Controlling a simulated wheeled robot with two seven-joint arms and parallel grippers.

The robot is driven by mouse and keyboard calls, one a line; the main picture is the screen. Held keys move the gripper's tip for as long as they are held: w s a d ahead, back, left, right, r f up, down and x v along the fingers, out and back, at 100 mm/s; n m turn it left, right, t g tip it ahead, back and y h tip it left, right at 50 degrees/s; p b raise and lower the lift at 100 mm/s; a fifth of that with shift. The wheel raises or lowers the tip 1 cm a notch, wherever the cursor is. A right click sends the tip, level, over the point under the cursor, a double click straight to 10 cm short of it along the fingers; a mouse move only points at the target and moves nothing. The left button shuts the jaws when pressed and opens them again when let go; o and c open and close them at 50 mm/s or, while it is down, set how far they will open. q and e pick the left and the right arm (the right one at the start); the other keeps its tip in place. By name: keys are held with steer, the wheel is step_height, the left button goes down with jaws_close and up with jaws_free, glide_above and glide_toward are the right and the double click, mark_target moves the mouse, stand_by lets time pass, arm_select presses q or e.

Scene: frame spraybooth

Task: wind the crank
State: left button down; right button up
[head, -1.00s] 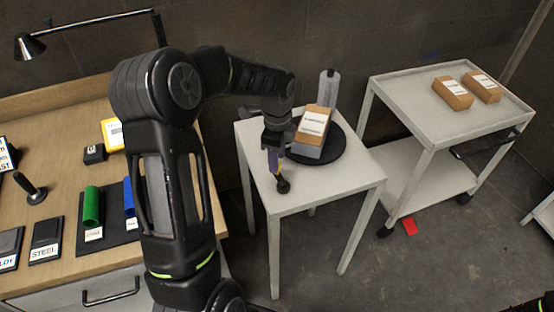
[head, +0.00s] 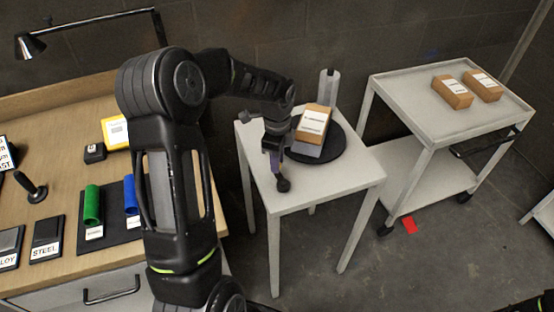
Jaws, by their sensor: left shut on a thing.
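The crank (head: 283,185) shows as a dark round end near the front left of a small white table (head: 320,190). My left gripper (head: 274,158) points down just above and behind it, at the table's left side. It is shut on the crank's handle, which the fingers mostly hide. A dark round turntable (head: 334,151) lies on the table to the right of the gripper. A brown box (head: 313,123) with a white label sits on a grey block on it, tilted towards me.
A grey post (head: 328,88) stands behind the box. A wheeled cart (head: 405,88) with two brown boxes is at right, with a red piece (head: 410,226) on the floor beneath. A wooden bench (head: 60,130) with a lamp and coloured cylinders is at left.

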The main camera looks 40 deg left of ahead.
arm_select(q)
steer(key=shift+s+n, duration=0.1)
steer(key=shift+n, duration=0.4)
steer(key=shift+s+a+n+b, duration=0.15)
steer(key=shift+s+n+b, duration=0.15)
steer(key=shift+n+b, duration=0.45)
steer(key=n, duration=0.2)
steer(key=s+n+b, duration=0.1)
steer(key=shift+s+n, duration=0.1)
steer(key=shift+n, duration=0.25)
steer(key=n, duration=0.1)
steer(key=s+n+b, duration=0.1)
steer(key=shift+n, duration=0.4)
steer(key=n, duration=0.2)
steer(key=s+n+b, duration=0.1)
steer(key=shift+d+n, duration=0.3)
steer(key=n, duration=0.1)
steer(key=s+d+n, duration=0.1)
steer(key=n, duration=0.1)
steer(key=shift+n, duration=0.3)
steer(key=n, duration=0.1)
steer(key=n+b, duration=0.1)
steer(key=shift+s+d+n, duration=0.25)
steer(key=shift+d+n, duration=0.05)
steer(key=shift+d, duration=0.1)
steer(key=n, duration=0.2)
steer(key=d+n, duration=0.2)
steer(key=n, duration=0.1)
steer(key=shift+s+n, duration=0.15)
steer(key=shift+n, duration=0.15)
